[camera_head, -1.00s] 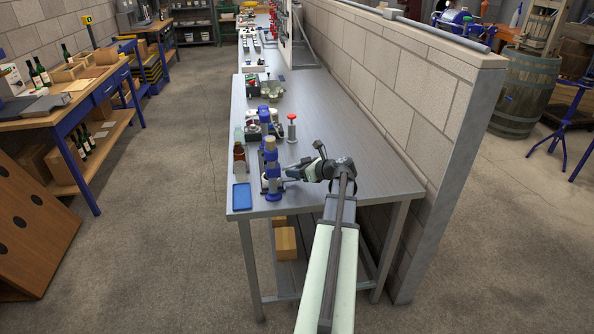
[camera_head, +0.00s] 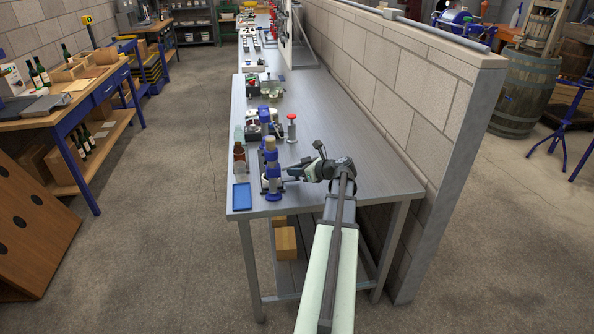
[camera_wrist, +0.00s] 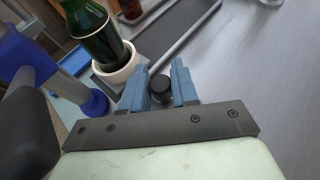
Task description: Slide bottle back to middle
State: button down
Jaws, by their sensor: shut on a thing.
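In the wrist view a dark green bottle (camera_wrist: 96,32) stands in a white ring-shaped holder (camera_wrist: 119,72). A round black knob (camera_wrist: 160,91) sits just in front of the holder, between the two blue fingers of my gripper (camera_wrist: 162,82). The fingers are shut on the knob, not on the bottle. In the head view my gripper (camera_head: 289,179) reaches left to the foot of a blue upright device (camera_head: 271,158) near the bench's front left corner. The bottle is hard to make out there.
A blue tray (camera_head: 241,197) lies at the bench's front left corner. A brown bottle (camera_head: 239,158) stands left of the device, and a red-topped tool (camera_head: 292,128) stands behind it. The right half of the bench (camera_head: 355,140) is clear up to the block wall (camera_head: 405,85).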

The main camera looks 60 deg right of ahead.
jog(key=w+d, duration=0.7)
jog(key=shift+d, duration=0.15)
dwell(0.3)
jog(key=c, duration=0.9)
grip_release()
jog(key=v, duration=1.4)
jog(key=shift+w, duration=0.1)
